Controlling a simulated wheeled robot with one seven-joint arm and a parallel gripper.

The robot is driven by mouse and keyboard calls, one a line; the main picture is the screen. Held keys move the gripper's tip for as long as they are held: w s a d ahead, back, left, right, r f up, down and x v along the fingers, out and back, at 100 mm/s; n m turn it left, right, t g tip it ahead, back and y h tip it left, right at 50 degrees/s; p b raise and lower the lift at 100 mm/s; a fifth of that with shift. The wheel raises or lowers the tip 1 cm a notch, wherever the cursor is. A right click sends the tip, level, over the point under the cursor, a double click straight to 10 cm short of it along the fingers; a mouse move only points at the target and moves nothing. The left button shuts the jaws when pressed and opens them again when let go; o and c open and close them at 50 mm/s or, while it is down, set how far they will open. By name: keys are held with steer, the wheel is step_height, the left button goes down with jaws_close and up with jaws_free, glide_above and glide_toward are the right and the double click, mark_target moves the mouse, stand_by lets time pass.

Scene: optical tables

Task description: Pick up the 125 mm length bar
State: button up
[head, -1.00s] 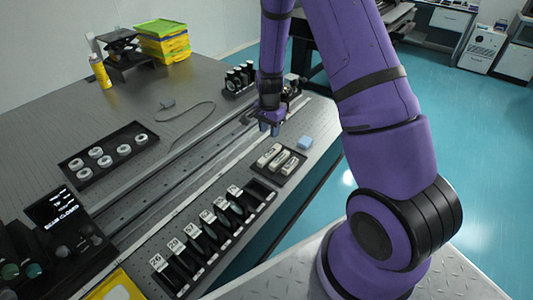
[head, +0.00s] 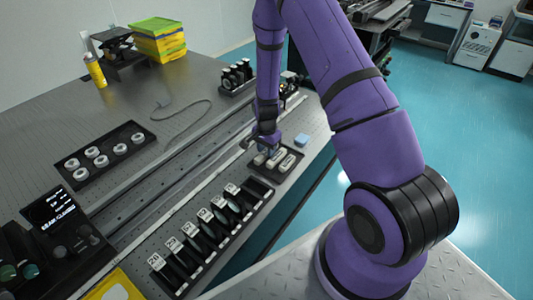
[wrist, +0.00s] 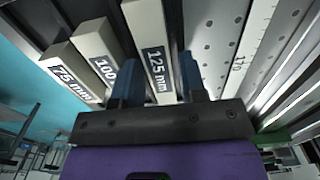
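The 125 mm length bar (wrist: 152,42) is a pale bar with a dark "125 mm" label in the wrist view. In the head view it is the leftmost bar (head: 262,157) in a small dark tray (head: 284,174), partly hidden by my gripper. My gripper (wrist: 160,78) is open, with its two blue fingers to either side of the labelled bar. Whether the fingers touch it is not clear. In the head view my gripper (head: 267,144) is right over the tray's left end. The 100 mm bar (wrist: 100,55) and the 75 mm bar (wrist: 68,70) lie beside it.
A rack (head: 213,236) of numbered dark holders stands in front of the bar tray. A light blue block (head: 301,140) sits behind the tray to the right. Long rails (head: 185,158) run along the table to the left. A tray of white rings (head: 104,157) is further left.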

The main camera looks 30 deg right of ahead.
jaws_close()
steer(key=shift+r, duration=0.15)
